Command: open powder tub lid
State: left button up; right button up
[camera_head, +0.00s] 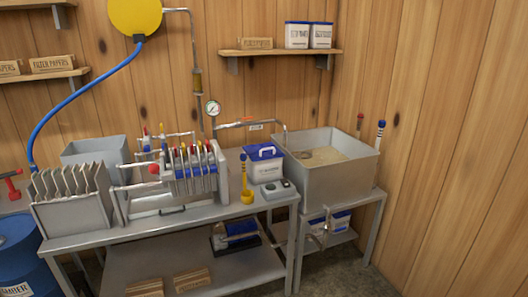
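A white powder tub (263,171) with a printed label stands on the steel table, left of the big open pan. Its dark blue lid (255,153) sits on top, with a white handle (268,151) on it. The lid looks shut. Similar white tubs with blue tops (297,37) (321,38) stand on the upper right shelf. Neither of my grippers is in view.
A yellow scoop-like tool (247,194) and a small grey box (276,190) stand in front of the tub. The filter press (190,170) is to its left. The steel pan (330,178) with tan contents is to its right. A pipe (265,123) passes above and behind the tub.

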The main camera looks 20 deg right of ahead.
aim_at(263, 147)
jog(key=i+l+z, duration=0.3)
jog(key=i+l, duration=0.2)
jog(key=i+l+z, duration=0.3)
jog(key=i+l, duration=0.2)
jog(key=i, duration=0.05)
